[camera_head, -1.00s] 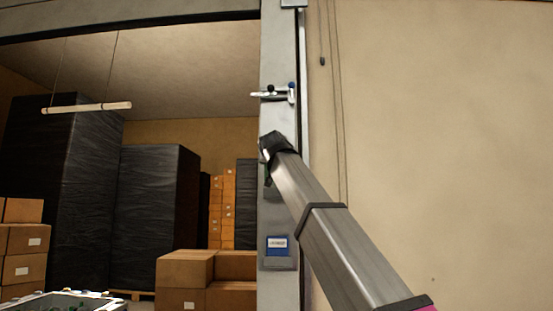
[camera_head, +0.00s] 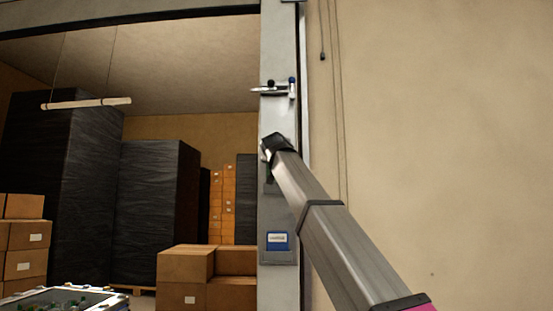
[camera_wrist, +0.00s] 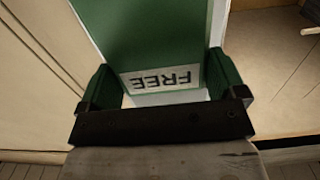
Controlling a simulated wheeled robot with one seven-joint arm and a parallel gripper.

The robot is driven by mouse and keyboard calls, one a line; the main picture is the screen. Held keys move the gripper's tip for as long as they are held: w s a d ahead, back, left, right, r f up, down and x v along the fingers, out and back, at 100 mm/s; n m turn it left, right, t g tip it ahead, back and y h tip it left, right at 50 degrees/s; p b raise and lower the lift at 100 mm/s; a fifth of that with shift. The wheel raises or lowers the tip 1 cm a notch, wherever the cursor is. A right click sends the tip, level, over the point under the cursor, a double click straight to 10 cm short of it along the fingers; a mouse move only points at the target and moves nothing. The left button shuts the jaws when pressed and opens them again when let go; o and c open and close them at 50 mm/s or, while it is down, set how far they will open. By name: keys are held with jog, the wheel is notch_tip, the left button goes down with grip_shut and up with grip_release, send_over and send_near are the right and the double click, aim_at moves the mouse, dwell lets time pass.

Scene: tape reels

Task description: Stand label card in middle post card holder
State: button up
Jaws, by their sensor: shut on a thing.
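My gripper (camera_wrist: 163,78) is shut on the label card (camera_wrist: 150,35). The card is green with a white strip that reads FREE, upside down in the wrist view. A green finger lies at each side edge of the card. In the head view my gripper (camera_head: 271,150) is in front of the grey post (camera_head: 279,205), about midway between the upper ledge and a lower holder. My gripper and arm cover that part of the post, so I cannot make out the middle holder. The card is hardly visible there.
A lower holder (camera_head: 278,257) on the post carries a blue and white card (camera_head: 277,240). A ledge (camera_head: 268,90) with small items juts out higher up. Left of the post are cardboard boxes (camera_head: 185,265) and black-wrapped stacks (camera_head: 150,210). A plain wall (camera_head: 440,120) is at right.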

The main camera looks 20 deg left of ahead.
jog(key=shift+w+a+f, duration=0.3)
jog(key=shift+w+f, duration=0.55)
jog(key=shift+f, duration=0.1)
jog(key=shift+w+a+f, duration=0.25)
jog(key=shift+w+f, duration=0.6)
jog(key=shift+f, duration=0.05)
jog(key=o, duration=0.6)
jog(key=v, duration=1)
jog(key=shift+s+d, duration=0.1)
jog(key=shift+s, duration=0.3)
